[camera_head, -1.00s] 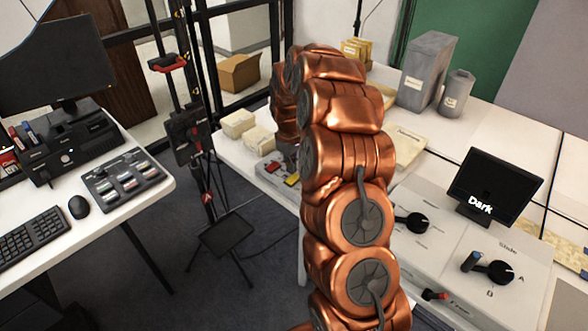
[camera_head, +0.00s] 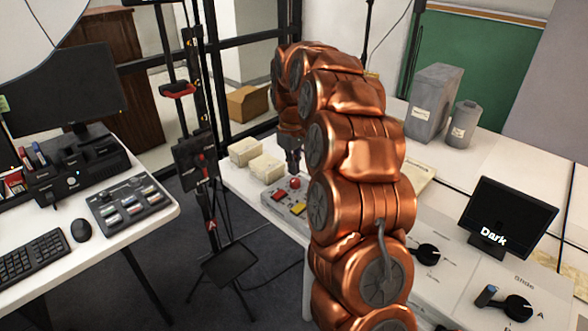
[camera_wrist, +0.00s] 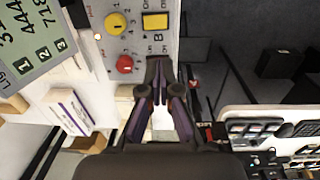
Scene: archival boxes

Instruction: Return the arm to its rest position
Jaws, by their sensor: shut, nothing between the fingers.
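My copper-coloured arm (camera_head: 362,205) rises from the bottom of the head view and bends over at the top toward the white table. My gripper (camera_head: 293,165) hangs down at its far end, above and beside a control box (camera_head: 283,202) with a red knob and coloured buttons. In the wrist view my gripper (camera_wrist: 158,75) has its fingers together and empty. It points at the edge of the control box (camera_wrist: 133,40), whose yellow knob, red knob and yellow button show. I cannot tell the exact gap between fingertips and box.
Cream boxes (camera_head: 266,167) lie on the table behind the control box. Grey archival boxes (camera_head: 433,103), a screen reading "Dark" (camera_head: 499,212) and a knob panel (camera_head: 470,262) stand right. A stand (camera_head: 197,165) and a desk with a keyboard (camera_head: 30,251) are left.

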